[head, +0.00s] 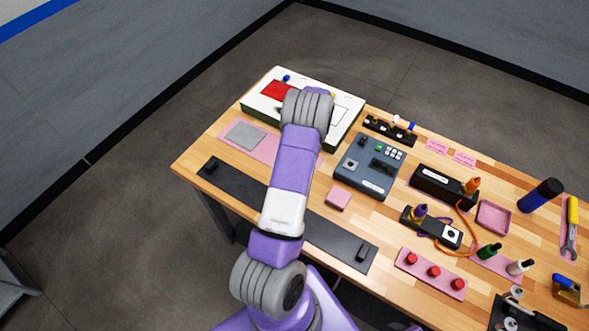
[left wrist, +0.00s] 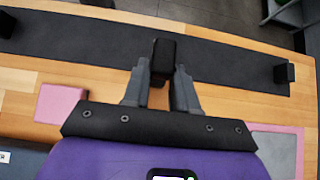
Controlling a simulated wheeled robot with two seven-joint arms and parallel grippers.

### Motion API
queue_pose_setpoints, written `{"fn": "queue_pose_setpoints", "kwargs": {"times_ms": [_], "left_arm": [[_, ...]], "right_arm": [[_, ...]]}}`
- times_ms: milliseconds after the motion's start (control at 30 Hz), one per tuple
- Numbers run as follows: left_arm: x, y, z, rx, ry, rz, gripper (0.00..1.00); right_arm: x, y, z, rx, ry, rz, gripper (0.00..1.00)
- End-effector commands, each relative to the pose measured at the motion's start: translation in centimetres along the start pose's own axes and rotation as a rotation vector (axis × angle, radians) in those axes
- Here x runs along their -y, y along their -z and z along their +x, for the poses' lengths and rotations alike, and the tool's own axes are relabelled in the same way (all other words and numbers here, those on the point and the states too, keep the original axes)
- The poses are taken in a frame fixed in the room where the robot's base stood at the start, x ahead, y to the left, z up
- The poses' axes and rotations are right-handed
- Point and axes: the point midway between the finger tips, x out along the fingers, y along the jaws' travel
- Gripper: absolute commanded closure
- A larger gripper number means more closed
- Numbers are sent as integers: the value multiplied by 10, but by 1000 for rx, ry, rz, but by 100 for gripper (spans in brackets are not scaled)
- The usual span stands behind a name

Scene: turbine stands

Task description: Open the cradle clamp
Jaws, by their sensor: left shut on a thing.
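A long dark grey strip (head: 240,187) lies along the near edge of the table, with a small black post near each end. It also shows in the left wrist view (left wrist: 230,70). My left gripper (left wrist: 162,88) has its two fingers on either side of a black upright block (left wrist: 164,55) at the strip's table-side edge. The block looks like a clamp handle, but I cannot tell for sure. In the head view my left arm hides the gripper and this block. My right gripper is not in view.
A white board box (head: 350,110) stands at the back, with a grey control box (head: 368,165) beside it. A pink block (head: 338,197) and a pink mat with a grey pad (head: 245,135) flank my arm. Bottles, tools and cables crowd the right side.

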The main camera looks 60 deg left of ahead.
Motion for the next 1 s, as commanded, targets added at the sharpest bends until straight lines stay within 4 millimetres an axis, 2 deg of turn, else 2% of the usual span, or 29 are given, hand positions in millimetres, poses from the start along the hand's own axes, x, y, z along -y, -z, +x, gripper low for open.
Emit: {"fn": "queue_pose_setpoints", "kwargs": {"times_ms": [833, 867, 967, 1000], "left_arm": [[-2, 3, 6, 7, -6, 4, 100], [-2, 2, 6, 7, -6, 4, 68], [-2, 2, 5, 6, -5, 3, 53], [-2, 2, 5, 6, -4, 3, 51]], "right_arm": [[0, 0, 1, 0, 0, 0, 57], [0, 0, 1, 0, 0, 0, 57], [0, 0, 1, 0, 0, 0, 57], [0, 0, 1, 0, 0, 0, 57]]}}
